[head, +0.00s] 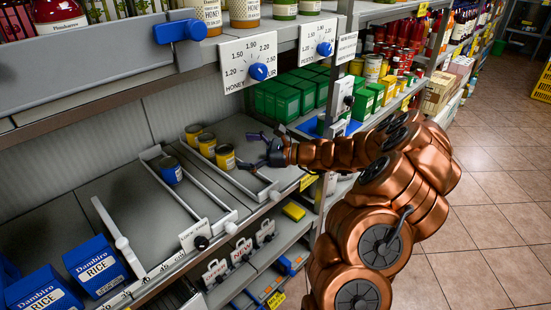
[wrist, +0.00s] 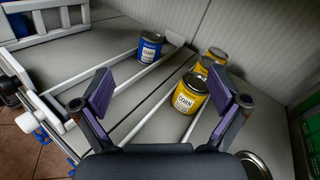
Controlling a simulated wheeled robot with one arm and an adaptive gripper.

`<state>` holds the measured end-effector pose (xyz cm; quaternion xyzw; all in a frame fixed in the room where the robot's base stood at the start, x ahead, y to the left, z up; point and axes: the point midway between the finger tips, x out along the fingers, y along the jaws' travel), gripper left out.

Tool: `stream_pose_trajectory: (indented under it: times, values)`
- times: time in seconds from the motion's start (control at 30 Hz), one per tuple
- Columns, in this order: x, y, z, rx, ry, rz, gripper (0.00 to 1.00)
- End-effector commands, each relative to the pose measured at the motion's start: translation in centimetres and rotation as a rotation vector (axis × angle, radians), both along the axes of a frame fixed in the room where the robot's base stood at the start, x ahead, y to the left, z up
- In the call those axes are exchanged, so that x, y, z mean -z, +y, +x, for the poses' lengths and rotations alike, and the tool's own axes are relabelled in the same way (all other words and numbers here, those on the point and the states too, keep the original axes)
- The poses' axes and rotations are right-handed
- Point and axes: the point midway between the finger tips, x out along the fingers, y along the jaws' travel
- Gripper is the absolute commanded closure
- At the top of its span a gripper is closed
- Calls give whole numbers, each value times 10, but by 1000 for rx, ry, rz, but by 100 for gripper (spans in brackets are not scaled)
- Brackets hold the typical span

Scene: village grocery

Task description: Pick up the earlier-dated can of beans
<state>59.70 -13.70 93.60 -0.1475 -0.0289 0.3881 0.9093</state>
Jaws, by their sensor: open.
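A blue can (head: 171,171) stands upright in a shelf lane in the head view. In the wrist view the blue can (wrist: 150,47) stands beyond my fingers; its label looks like BEANS, and no date is readable. Three yellow cans stand in a row in the neighbouring lane; the front yellow can (head: 225,157) is nearest my gripper. In the wrist view this yellow can (wrist: 190,93) reads CORN and appears between my fingers, beyond them. My gripper (head: 248,151) is open and empty, right of the yellow cans. Its purple-padded fingers (wrist: 160,92) are spread wide.
White lane dividers (head: 190,188) run along the shelf between the cans. Blue rice boxes (head: 95,267) stand at the front left. Green boxes (head: 283,98) are stacked on the right. An upper shelf with a price-dial panel (head: 249,62) overhangs the lanes. Bare shelf lies left of the blue can.

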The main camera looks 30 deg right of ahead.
Motion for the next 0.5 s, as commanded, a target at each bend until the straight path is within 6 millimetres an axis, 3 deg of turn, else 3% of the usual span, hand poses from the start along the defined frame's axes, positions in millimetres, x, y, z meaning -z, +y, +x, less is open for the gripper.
stream_pose_trajectory:
  times: [0.03,0.2,0.33,0.5]
  values:
    - [19,-31,5,76,22,48,2]
    - [58,-113,8,279,74,182,2]
    - [80,-156,3,382,98,247,2]
    - [93,-179,0,442,110,282,2]
